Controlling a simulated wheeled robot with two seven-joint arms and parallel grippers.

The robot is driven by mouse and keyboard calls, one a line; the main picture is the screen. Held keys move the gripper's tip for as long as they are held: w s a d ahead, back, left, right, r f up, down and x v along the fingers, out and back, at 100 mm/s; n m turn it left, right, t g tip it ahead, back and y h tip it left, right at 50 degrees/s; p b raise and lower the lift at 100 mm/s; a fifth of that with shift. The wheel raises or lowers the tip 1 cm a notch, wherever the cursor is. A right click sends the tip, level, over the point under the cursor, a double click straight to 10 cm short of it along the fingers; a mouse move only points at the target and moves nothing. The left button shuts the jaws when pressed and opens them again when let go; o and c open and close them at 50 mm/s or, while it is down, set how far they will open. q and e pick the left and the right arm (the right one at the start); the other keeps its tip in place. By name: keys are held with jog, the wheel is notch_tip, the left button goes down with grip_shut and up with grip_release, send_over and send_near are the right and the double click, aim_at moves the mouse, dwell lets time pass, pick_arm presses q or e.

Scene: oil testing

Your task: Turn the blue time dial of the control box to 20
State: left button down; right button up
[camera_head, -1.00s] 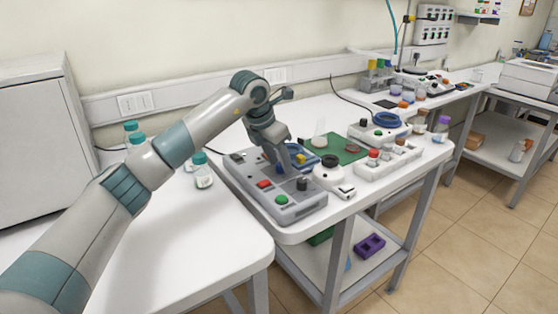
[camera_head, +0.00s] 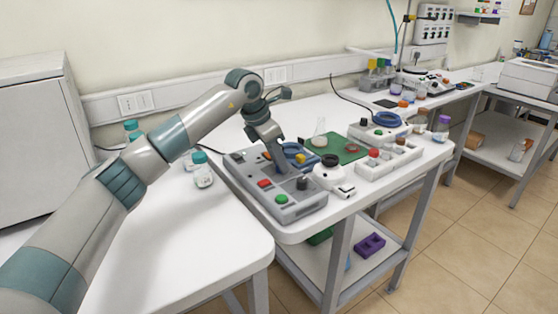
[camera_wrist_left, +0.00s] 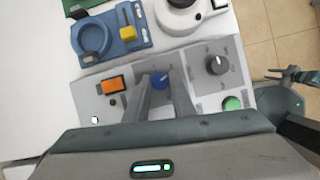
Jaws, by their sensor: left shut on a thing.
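The grey control box (camera_head: 237,187) sits at the front left corner of the middle bench. It carries a red-orange button, a green button (camera_head: 282,199) and a black knob (camera_head: 302,183). The blue time dial (camera_wrist_left: 159,80) shows in the left wrist view between the orange switch (camera_wrist_left: 112,85) and the black knob. My left gripper (camera_head: 278,168) reaches down onto the box and is shut on the blue dial, one finger on each side. The dial has a pale pointer mark; its scale is too small to read. In the head view the fingers hide the dial.
A blue ring holder (camera_wrist_left: 93,37) stands just behind the box. A white round device (camera_head: 328,174) stands close to the right. Green-capped bottles (camera_head: 202,170) stand to the left. Part of my own body shows at the wrist view's right edge.

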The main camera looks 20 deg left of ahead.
pick_arm(q)
jog(key=m, duration=0.2)
jog(key=shift+w+a+r+m+g+h, duration=0.1)
jog(key=shift+r+m+g+h, duration=0.05)
jog(key=shift+m+g+h, duration=0.2)
jog(key=shift+m+g+p, duration=0.35)
jog(key=shift+m+p, duration=0.05)
jog(key=shift+m, duration=0.45)
jog(key=m+g+h+p, duration=0.1)
jog(key=m, duration=0.2)
jog(key=shift+w, duration=0.15)
jog(key=shift+m+g, duration=0.3)
jog(key=shift+m, duration=0.4)
jog(key=shift+a, duration=0.1)
pick_arm(e)
jog(key=shift+w+a+r+t+y, duration=0.15)
jog(key=shift+w+a+r+t, duration=0.1)
jog(key=shift+w+a+t, duration=0.25)
jog(key=shift+w+a+r+t+y, duration=0.2)
jog(key=shift+w+a, duration=0.15)
jog(key=shift+a, duration=0.35)
jog(key=shift+w+d, duration=0.2)
jog(key=shift+d, duration=0.25)
pick_arm(q)
jog(key=c, duration=1.5)
grip_release()
pick_arm(e)
jog(key=shift+d, duration=0.1)
jog(key=shift+a, duration=0.2)
